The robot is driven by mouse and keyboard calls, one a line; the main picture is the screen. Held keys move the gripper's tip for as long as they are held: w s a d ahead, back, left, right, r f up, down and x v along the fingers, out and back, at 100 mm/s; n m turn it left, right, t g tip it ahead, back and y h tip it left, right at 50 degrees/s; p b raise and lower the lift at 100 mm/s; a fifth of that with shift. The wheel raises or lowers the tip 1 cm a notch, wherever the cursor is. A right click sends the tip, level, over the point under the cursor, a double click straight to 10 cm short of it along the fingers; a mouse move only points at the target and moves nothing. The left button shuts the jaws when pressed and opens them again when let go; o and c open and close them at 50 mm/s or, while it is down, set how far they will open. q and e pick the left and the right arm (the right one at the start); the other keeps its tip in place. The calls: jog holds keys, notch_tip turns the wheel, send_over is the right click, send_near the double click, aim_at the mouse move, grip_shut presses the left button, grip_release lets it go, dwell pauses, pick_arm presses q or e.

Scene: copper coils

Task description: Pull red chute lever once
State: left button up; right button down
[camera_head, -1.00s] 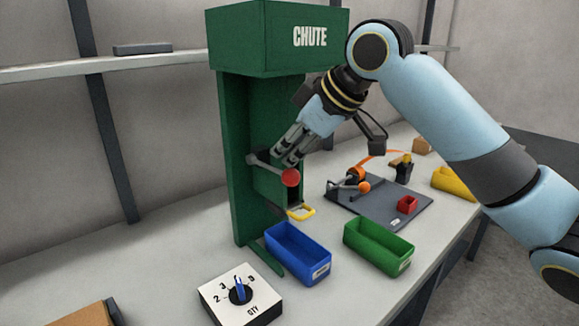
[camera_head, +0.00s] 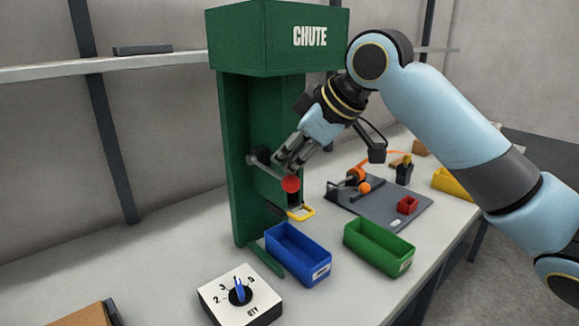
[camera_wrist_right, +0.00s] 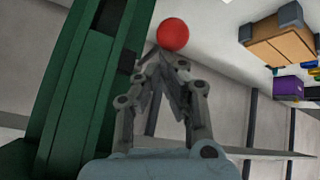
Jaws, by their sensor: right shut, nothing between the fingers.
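The green chute (camera_head: 240,150) stands upright on the table with "CHUTE" on its top box. Its lever ends in a red ball (camera_head: 290,184) in front of the chute, and a grey lever arm (camera_head: 262,163) leads to it. My right gripper (camera_head: 282,172) is at the lever, just above the red ball, pointing down. In the right wrist view the red ball (camera_wrist_right: 173,35) sits just beyond the fingertips (camera_wrist_right: 164,62), which are shut with nothing between them. Whether the fingers touch the lever is hard to tell. My left gripper is not in view.
A blue bin (camera_head: 300,252) and a green bin (camera_head: 378,247) stand in front of the chute. A QTY dial box (camera_head: 262,307) is at the front. A dark board (camera_head: 375,212) with parts lies to the right.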

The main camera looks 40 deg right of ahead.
jog(key=shift+s+f+b, duration=0.1)
jog(key=shift+f+b, duration=0.35)
jog(key=shift+f, duration=0.85)
dwell(0.9)
jog(key=shift+r, duration=0.1)
dwell(0.4)
jog(key=shift+w+r+p, duration=0.15)
jog(key=shift+r+p, duration=1.15)
jog(key=shift+p, duration=0.2)
jog(key=shift+w+r+p, duration=0.1)
jog(key=shift+r+p, duration=1.15)
jog(key=shift+p, duration=0.2)
jog(key=r+p, duration=0.5)
jog(key=shift+w, duration=0.25)
